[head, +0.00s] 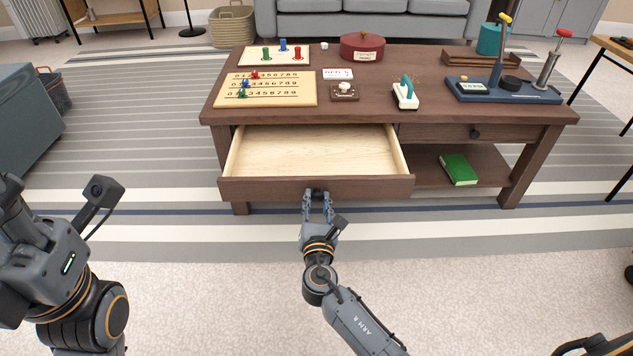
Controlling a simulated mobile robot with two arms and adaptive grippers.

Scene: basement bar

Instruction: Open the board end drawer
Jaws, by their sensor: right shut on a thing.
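The board end drawer (316,187) is the left drawer of the dark wooden table, below the number board. It stands pulled well out, and its pale wooden inside is bare and empty. My right gripper (318,197) is at the middle of the drawer front, shut on the dark drawer knob, which the fingers partly hide. The other drawer (440,132), at the right, is closed, with a dark round knob. My left arm is at the lower left, away from the table; its fingertips are not clearly seen.
On the table top (430,65) stand a number board (290,101) with pegs, a round red box (362,47), small stamps and a blue device (505,92). A green book (458,168) lies on the lower shelf. The carpet in front of the table is clear.

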